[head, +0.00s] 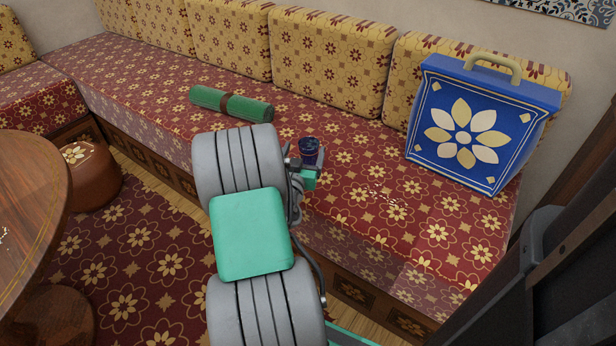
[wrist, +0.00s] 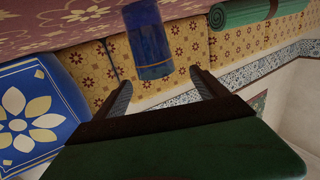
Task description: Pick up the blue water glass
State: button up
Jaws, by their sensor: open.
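The blue water glass (head: 309,148) stands upright on the patterned red bench in the head view, just beyond my gripper (head: 309,168). Its lower part is partly hidden by the gripper. In the wrist view, which is turned upside down, the dark blue, see-through glass (wrist: 148,40) shows just ahead of my gripper's fingertips (wrist: 160,77). The two fingers are spread apart with nothing between them. The glass lines up with the gap, slightly left of its middle. I cannot tell how far the fingertips are from it.
A large blue box with a flower and handle (head: 468,125) stands on the bench to the right. A rolled green mat (head: 231,104) lies to the left. Yellow cushions (head: 328,62) line the back. A round wooden table (head: 35,190) and a stool (head: 90,175) stand left.

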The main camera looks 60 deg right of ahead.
aim_at(311, 138)
jog(key=shift+s+d+f, duration=0.35)
jog(key=shift+s+f, duration=0.05)
jog(key=shift+s, duration=0.05)
jog(key=x, duration=0.5)
jog(key=p+x, duration=0.1)
jog(key=x, duration=0.1)
jog(key=shift+w+d+r, duration=0.15)
jog(key=shift+w+r, duration=0.05)
jog(key=shift+w, duration=0.15)
grip_shut()
